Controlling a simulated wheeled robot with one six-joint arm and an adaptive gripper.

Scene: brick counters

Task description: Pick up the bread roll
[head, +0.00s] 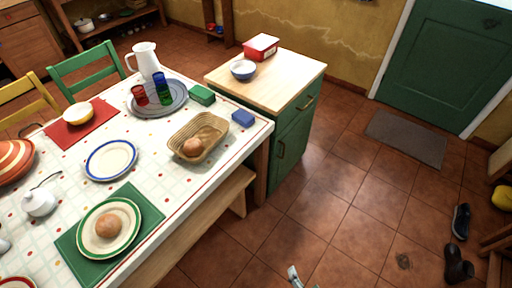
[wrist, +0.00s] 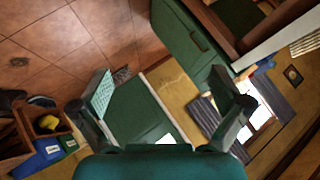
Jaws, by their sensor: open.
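One round brown bread roll (head: 109,226) lies on a white plate with a green rim (head: 84,243) on a green mat. Another bread roll (head: 193,147) lies in a wicker basket (head: 214,131) near the table's right edge. In the wrist view my gripper (wrist: 168,100) is open, its two fingers wide apart with nothing between them. It points away from the table, towards the floor, a green door and the wall. No roll shows in the wrist view.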

